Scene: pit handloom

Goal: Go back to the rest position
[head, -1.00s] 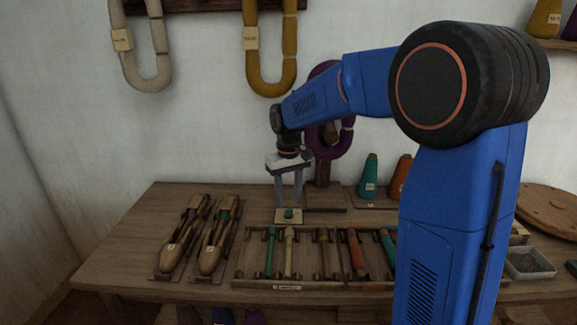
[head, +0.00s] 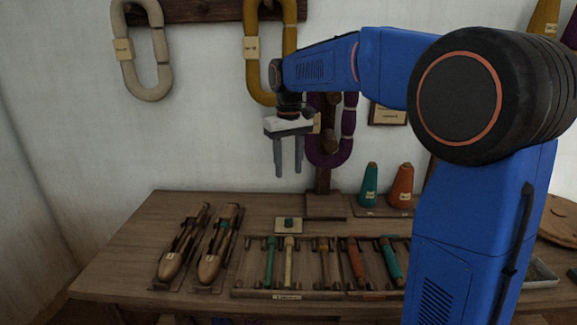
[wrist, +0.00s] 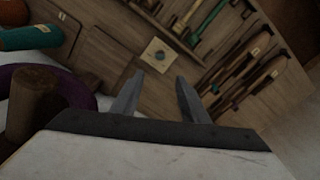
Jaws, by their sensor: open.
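My gripper (head: 288,172) is open and empty, fingers pointing down, raised well above the wooden table (head: 130,245) in the head view. Its two grey fingers also show in the wrist view (wrist: 158,95), with nothing between them.
Two wooden shuttles (head: 170,264) (head: 210,266) lie at the table's left. A partitioned tray (head: 287,296) holds several coloured bobbins. A post on a base (head: 325,207) stands behind, beside teal (head: 369,186) and orange (head: 401,186) cones. Yarn hanks, one grey-white (head: 122,67), hang on the wall.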

